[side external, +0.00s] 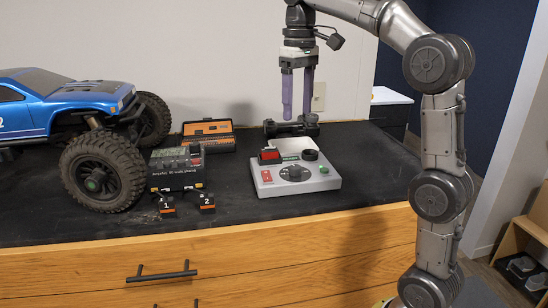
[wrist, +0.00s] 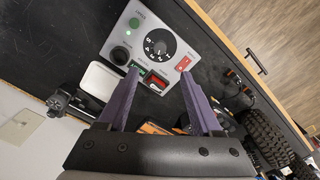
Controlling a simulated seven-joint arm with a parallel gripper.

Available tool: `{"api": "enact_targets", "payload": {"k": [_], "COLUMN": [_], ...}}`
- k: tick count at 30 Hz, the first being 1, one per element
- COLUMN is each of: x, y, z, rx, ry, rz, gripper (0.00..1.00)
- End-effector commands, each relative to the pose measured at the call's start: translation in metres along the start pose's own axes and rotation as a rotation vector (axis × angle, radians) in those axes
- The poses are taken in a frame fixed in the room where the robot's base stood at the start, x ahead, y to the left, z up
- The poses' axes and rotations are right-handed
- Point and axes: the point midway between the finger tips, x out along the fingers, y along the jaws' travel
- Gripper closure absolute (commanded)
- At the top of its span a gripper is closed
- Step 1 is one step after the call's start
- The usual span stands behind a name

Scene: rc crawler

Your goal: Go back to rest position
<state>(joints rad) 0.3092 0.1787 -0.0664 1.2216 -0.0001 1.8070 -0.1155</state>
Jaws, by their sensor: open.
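My gripper (side external: 298,95) hangs pointing down above the back part of the black work surface (side external: 225,215). Its two purple fingers are apart with nothing between them, as the wrist view (wrist: 160,100) also shows. Below and in front of it is a grey control box (side external: 300,177) with a black dial, a red switch and a raised red part. In the wrist view the control box (wrist: 187,40) shows a lit green light.
A blue RC crawler (side external: 70,105) with big black tyres fills the left side. A black charger (side external: 176,168), two numbered plugs (side external: 186,203) and an orange-black tool case (side external: 208,133) lie between it and the box. The surface right of the box is clear.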

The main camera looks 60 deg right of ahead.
Motion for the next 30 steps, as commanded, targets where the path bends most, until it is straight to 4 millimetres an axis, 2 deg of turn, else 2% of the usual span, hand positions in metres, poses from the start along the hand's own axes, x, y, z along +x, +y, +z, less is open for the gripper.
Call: {"api": "enact_targets", "payload": {"k": [2,5,8,9,14,17,21,27,30], "x": [0.0,-0.014,-0.026,-0.028,-0.015,0.004,0.04,0.105,0.136], "y": [-0.002,-0.01,-0.023,-0.029,-0.049,-0.058,-0.065,-0.07,-0.071], "z": [0.0,0.009,0.035,0.049,0.103,0.131,0.163,0.197,0.205], "rx": [-0.005,-0.025,-0.059,-0.076,-0.139,-0.169,-0.201,-0.226,-0.225], "ry": [0.001,0.039,0.068,0.076,0.14,0.191,0.265,0.364,0.403], "rz": [0.0,0.004,0.006,0.006,0.005,0.002,-0.006,-0.024,-0.032], "gripper": [0.34,0.34,0.34,0.34,0.34,0.34,0.34,0.34,0.34]}}
